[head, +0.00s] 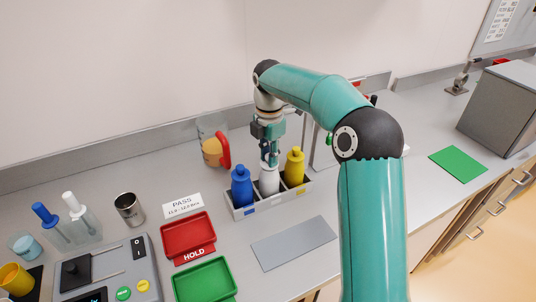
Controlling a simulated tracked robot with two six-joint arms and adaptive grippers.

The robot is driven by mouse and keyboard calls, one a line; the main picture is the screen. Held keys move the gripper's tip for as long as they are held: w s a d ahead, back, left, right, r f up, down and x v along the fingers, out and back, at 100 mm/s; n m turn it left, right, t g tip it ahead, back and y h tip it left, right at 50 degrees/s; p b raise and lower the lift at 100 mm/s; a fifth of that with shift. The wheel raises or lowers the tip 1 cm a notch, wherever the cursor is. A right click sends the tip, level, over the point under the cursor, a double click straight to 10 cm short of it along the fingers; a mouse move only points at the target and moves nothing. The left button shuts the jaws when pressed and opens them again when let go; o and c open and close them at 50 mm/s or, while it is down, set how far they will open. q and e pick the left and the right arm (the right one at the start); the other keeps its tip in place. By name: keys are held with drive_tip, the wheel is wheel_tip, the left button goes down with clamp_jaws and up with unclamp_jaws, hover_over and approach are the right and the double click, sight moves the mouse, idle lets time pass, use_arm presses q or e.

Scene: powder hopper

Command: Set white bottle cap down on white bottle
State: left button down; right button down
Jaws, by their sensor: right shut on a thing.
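The white bottle (268,182) stands upright in the middle slot of a grey rack, between a blue bottle and a yellow bottle. My right gripper (269,160) points down directly above the white bottle, with its fingers at the bottle's top. It is shut on the white bottle cap, which is mostly hidden between the fingers. I cannot tell whether the cap touches the bottle neck. My left gripper is not in view.
The blue bottle (242,187) and the yellow bottle (294,167) stand close on either side in the rack (250,210). A red tray (188,234), a green tray (204,281) and a grey mat (293,243) lie in front. A red-handled container (213,150) stands behind.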

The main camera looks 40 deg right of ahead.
drive_tip(key=shift+f, duration=0.25)
drive_tip(key=shift+c, duration=1.9)
unclamp_jaws()
drive_tip(key=shift+r, duration=0.1)
drive_tip(key=shift+r+p, duration=2)
drive_tip(key=shift+p, duration=0.15)
drive_tip(key=shift+r+p, duration=0.65)
drive_tip(key=shift+r, duration=0.3)
drive_tip(key=shift+s+f, duration=0.1)
